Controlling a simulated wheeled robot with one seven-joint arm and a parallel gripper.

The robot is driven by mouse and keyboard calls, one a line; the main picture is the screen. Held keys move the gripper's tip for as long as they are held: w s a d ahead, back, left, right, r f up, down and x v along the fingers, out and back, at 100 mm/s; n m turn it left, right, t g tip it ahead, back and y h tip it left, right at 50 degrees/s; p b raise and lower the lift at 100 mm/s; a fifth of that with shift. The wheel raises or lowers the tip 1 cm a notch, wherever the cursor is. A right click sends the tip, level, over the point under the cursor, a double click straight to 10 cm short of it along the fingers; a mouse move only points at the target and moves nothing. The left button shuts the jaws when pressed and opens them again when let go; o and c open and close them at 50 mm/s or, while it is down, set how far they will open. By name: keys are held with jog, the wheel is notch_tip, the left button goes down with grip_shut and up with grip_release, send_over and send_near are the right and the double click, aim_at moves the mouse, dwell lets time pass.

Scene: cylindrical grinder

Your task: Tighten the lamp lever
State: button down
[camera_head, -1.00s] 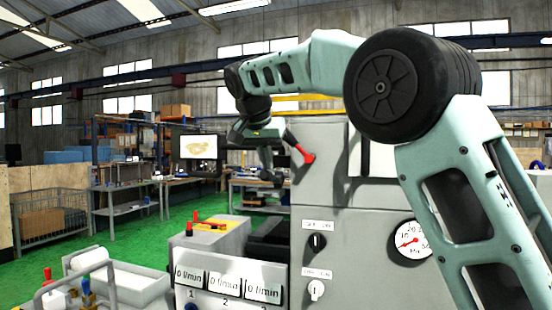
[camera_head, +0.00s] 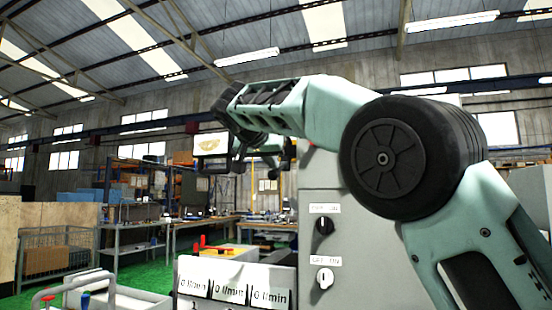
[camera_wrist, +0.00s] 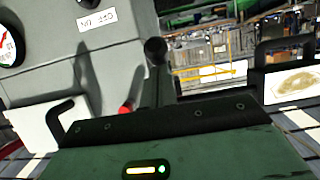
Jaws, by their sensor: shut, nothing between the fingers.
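The lever's red end (camera_wrist: 127,108) shows in the wrist view against the grey machine, just left of my gripper's fingers. The rest of it is hidden or blends with dark parts and shadow. In the head view only a faint speck of red (camera_head: 311,146) shows by the machine's upper left edge, behind my arm. My gripper (camera_wrist: 155,50) is shut and empty, its dark fingers standing beside the red end. I cannot tell whether they touch. In the head view my gripper (camera_head: 265,152) hangs left of the machine's edge, small and dark.
The grey machine (camera_head: 345,235) with two switches fills the centre right. Flow-meter panels (camera_head: 228,282) stand low in front of it. Workbenches (camera_head: 140,237) stand farther back.

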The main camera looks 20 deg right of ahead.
aim_at(271, 172)
notch_tip(271, 172, down, 3)
jog(key=t+h+b, duration=0.1)
jog(key=b, duration=0.3)
jog(key=shift+r+b, duration=0.2)
jog(key=shift+b, duration=0.15)
jog(key=b, duration=0.3)
jog(key=shift+w+d+f+t+h, duration=0.1)
jog(key=shift+w+f+t+h, duration=0.1)
jog(key=shift+t+h, duration=0.2)
jog(key=shift+b, duration=0.55)
